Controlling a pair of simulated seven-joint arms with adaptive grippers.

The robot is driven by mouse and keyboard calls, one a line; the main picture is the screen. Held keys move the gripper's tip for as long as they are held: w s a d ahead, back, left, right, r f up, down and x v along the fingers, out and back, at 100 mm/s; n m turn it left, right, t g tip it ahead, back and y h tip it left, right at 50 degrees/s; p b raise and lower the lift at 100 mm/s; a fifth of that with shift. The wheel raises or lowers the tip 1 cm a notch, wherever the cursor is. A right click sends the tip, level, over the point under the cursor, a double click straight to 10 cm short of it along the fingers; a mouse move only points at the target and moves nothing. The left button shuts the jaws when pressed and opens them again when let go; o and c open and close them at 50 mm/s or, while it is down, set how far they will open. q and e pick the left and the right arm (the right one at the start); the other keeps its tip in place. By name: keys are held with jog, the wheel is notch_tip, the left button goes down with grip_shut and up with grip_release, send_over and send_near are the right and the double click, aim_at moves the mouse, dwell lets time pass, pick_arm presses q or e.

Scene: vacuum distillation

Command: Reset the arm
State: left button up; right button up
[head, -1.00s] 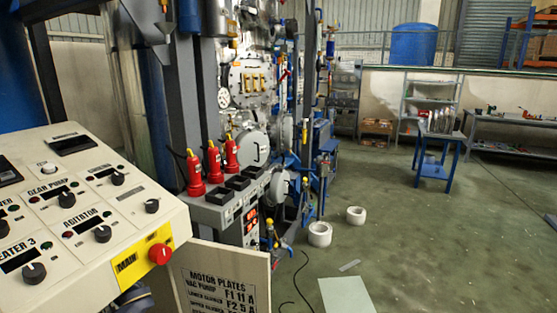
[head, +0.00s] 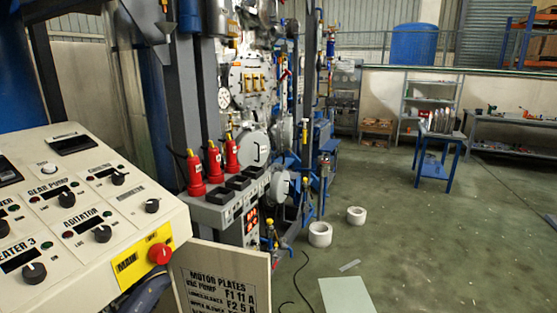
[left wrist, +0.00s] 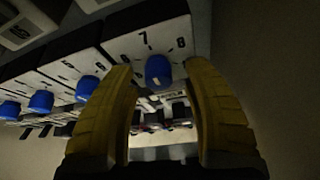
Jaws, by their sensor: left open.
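My left gripper (left wrist: 165,105) shows in the left wrist view as two yellow ribbed fingers. They stand apart with a gap between them. A blue knob (left wrist: 158,71) on a white panel (left wrist: 135,42) marked 7 and 8 lies beyond the fingertips, seen between them. I see no contact with it. More blue knobs (left wrist: 88,87) sit on panels to the left. In the head view a bluish-grey part of what may be my arm shows under the control panel (head: 90,265). Neither gripper can be made out there.
The control panel bears black dials and a red stop button (head: 159,254). A motor plates board (head: 222,280) stands beside the panel. White rolls (head: 320,234) lie on the floor. The floor to the right is mostly open.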

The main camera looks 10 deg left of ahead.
pick_arm(q)
jog(key=v, duration=1.1)
jog(key=x, duration=0.6)
jog(key=shift+a, duration=0.1)
